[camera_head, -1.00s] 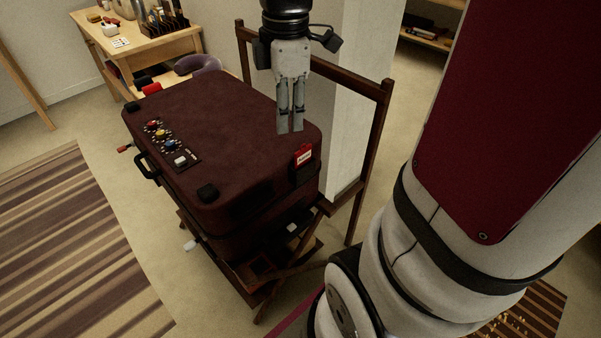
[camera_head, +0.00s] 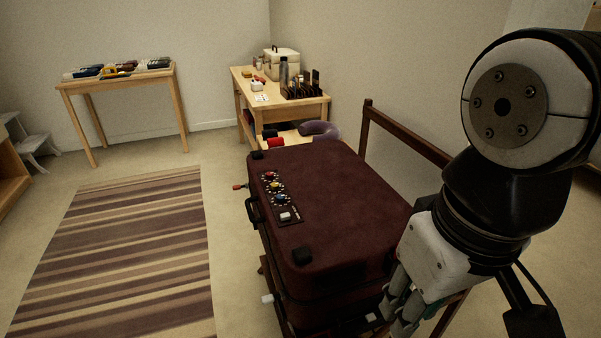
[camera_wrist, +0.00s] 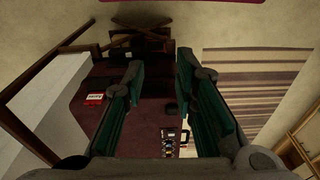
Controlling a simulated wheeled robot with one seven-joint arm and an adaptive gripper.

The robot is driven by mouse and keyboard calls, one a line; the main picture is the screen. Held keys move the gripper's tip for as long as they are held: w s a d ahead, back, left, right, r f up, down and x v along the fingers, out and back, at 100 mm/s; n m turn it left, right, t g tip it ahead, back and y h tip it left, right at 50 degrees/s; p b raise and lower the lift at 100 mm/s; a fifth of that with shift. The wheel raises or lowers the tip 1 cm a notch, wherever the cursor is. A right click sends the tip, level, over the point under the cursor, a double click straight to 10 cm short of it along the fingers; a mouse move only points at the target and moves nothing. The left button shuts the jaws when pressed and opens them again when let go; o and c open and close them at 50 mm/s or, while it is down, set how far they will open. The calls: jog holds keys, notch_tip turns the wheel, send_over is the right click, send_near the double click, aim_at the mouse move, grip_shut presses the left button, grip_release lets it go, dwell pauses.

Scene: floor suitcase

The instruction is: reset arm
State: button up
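My gripper (camera_head: 400,312) hangs at the lower right of the head view, in front of the suitcase's right side. In the wrist view my gripper (camera_wrist: 160,70) has its two green-padded fingers apart with nothing between them. The dark red suitcase (camera_head: 335,205) lies closed on a wooden stand. Its top also shows below and between the fingers in the wrist view (camera_wrist: 150,112). A panel with coloured knobs (camera_head: 278,195) is on its lid. A red and white tag (camera_wrist: 95,98) shows in the wrist view. My arm hides the suitcase's right front corner in the head view.
The stand's wooden back rail (camera_head: 405,135) rises behind the suitcase. A table with a case and bottles (camera_head: 245,85) stands behind it. Another table (camera_head: 120,80) is at the back left. A striped rug (camera_head: 120,250) lies on open floor at left.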

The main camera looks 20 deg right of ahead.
notch_tip(320, 180, up, 16)
jog(key=t+p, duration=0.2)
jog(key=p, duration=1.2)
jog(key=shift+t, duration=0.4)
